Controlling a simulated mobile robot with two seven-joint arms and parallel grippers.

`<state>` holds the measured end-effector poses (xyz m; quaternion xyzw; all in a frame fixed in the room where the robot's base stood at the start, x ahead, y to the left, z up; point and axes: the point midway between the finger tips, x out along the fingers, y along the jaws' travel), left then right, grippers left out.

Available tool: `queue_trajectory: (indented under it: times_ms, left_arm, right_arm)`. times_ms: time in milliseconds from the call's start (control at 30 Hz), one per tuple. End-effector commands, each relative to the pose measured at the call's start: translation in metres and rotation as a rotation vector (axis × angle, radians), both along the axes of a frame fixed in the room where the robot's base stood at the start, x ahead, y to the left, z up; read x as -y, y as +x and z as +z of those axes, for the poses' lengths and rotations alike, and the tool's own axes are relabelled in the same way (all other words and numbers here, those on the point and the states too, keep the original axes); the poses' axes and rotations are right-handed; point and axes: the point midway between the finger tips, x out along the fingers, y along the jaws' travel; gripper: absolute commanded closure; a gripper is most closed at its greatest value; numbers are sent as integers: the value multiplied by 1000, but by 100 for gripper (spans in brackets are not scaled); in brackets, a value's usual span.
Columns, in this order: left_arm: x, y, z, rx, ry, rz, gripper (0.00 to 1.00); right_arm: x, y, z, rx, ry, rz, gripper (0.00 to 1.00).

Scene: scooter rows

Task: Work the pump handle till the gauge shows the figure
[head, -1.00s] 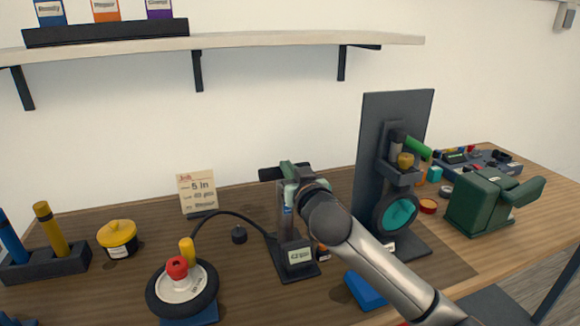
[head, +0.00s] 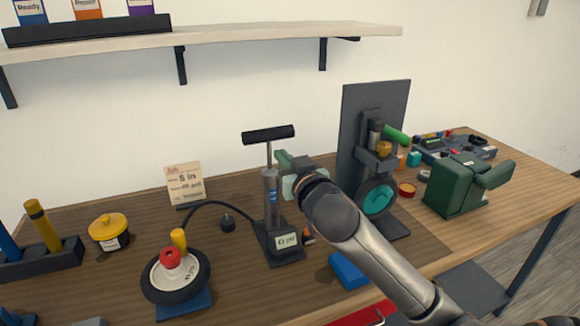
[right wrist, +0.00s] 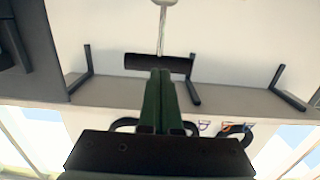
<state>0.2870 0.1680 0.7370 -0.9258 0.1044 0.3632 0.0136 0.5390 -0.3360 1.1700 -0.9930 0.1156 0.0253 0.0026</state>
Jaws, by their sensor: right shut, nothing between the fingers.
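The floor pump (head: 271,200) stands upright on the bench. Its black T-shaped handle (head: 268,133) is raised on a thin rod, and the bar also shows beyond my fingertips in the right wrist view (right wrist: 140,62). The gauge (head: 287,241) on the pump's base shows a psi reading too small to read surely. A black hose (head: 207,203) runs to a small wheel (head: 178,278). My right gripper (head: 281,160) is shut and empty, beside the pump rod and below the handle's right end. Its green fingers show in the right wrist view (right wrist: 158,95). My left gripper is out of view.
A card (head: 186,184) with "5 in" and a psi figure stands behind the hose. A yellow-lidded pot (head: 109,232) is left. A dark upright panel (head: 360,110) with a clamped wheel and a green vise (head: 458,187) are right. A blue block (head: 348,270) lies in front.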

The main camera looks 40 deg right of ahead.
Motion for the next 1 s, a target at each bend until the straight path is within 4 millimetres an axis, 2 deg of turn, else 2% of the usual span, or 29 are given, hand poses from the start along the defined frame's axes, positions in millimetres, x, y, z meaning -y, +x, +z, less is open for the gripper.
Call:
queue_trajectory:
  times_ms: [100, 300, 1000]
  left_arm:
    - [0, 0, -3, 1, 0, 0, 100]
    - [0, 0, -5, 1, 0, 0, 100]
    - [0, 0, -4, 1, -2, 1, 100]
  right_arm:
    - [-5, -17, 0, 2, 2, 2, 100]
    - [-8, -33, 2, 1, 1, 0, 100]
    - [-8, -35, 3, 2, 1, 0, 100]
